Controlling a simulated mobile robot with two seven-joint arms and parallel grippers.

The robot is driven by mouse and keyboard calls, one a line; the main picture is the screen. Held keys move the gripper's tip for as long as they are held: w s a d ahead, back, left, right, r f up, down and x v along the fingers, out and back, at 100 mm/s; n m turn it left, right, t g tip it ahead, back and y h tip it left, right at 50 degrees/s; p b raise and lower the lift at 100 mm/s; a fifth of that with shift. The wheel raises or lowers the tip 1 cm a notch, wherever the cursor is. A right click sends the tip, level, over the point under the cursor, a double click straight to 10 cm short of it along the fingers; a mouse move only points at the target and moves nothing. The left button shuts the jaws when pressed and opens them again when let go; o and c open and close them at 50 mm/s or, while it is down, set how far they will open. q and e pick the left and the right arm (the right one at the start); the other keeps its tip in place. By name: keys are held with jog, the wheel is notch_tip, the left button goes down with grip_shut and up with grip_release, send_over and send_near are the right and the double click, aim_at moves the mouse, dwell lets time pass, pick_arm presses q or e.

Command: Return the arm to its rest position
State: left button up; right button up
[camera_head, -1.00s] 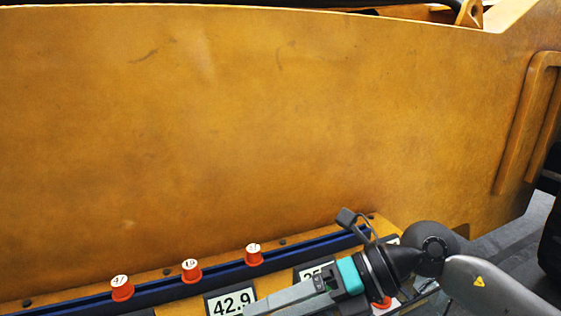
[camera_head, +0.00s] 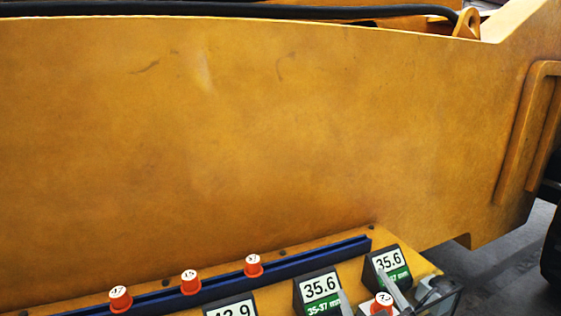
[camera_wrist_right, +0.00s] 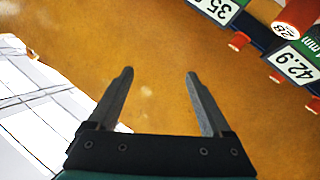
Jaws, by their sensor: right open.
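My right gripper (camera_head: 371,294) is low in the head view, at the bottom edge right of centre, with only its two grey fingers clearly showing. In the right wrist view the same gripper (camera_wrist_right: 160,73) has its fingers spread wide, with nothing between them but an orange-yellow surface behind. The rest of my right arm is mostly out of the head view. My left gripper is in neither view.
A dark blue rail (camera_head: 290,266) runs along a yellow ledge, with orange-red numbered plugs (camera_head: 190,282) along it. Number displays (camera_head: 320,289) stand in front. Another red plug (camera_head: 381,303) shows between my fingers in the picture. A large yellow casting wall (camera_head: 250,140) rises behind.

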jog(key=s+d+f+m+g, duration=0.2)
jog(key=s+f+m+g, duration=0.2)
jog(key=s+f+g, duration=1.3)
jog(key=s+f+t+b, duration=0.2)
jog(key=s+f, duration=0.1)
jog(key=f, duration=1)
jog(key=s+f+t+b, duration=0.1)
jog(key=s+f+b, duration=0.15)
jog(key=f, duration=1.15)
jog(key=s+d+f+g+b, duration=0.1)
jog(key=s+f+b, duration=0.3)
jog(key=s+f, duration=1.2)
notch_tip(320, 180, down, 4)
jog(key=shift+d+r+h, duration=0.15)
jog(key=shift+d+h, duration=0.15)
jog(key=shift+d, duration=0.4)
